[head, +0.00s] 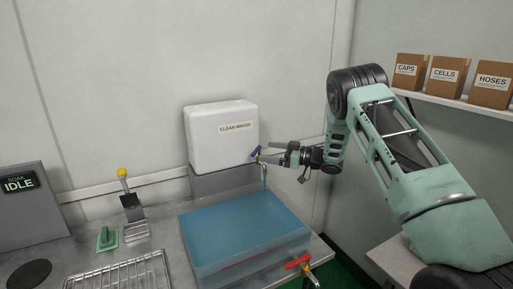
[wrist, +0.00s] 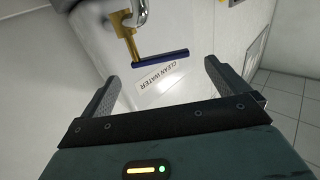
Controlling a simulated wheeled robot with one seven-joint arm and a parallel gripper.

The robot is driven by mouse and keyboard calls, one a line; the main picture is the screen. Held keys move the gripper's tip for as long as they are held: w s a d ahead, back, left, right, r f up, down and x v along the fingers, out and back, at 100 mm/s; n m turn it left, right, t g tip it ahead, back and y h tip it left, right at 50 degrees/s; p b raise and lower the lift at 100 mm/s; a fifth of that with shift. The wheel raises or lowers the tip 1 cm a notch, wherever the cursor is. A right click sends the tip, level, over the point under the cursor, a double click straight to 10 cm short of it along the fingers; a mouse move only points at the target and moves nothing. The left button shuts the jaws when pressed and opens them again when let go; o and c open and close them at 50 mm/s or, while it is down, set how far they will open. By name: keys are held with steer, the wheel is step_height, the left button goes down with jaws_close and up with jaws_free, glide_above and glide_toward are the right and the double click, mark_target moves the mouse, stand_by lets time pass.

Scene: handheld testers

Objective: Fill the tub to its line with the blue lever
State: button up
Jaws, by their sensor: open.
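The blue lever (head: 255,152) sits on a brass tap at the lower right of the white clean water tank (head: 207,150). In the wrist view the blue lever (wrist: 160,57) lies crosswise just beyond my fingertips, apart from them. My gripper (head: 268,153) is open and empty, level with the tap; both fingers show in the wrist view (wrist: 162,78). A thin blue streak like running water hangs below the tap into the tub. The translucent blue tub (head: 205,262) stands under it. A red line (head: 248,262) runs along its front wall. The exact water level is hard to tell.
A red-handled valve (head: 298,262) is at the tub's front right corner. Boxes (head: 445,75) stand on a right shelf.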

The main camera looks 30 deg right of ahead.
mark_target(258, 150)
steer(key=p+x, duration=0.1)
steer(key=x, duration=0.4)
steer(key=shift+w+a, duration=0.25)
steer(key=shift+w, duration=0.05)
steer(key=c, duration=1.4)
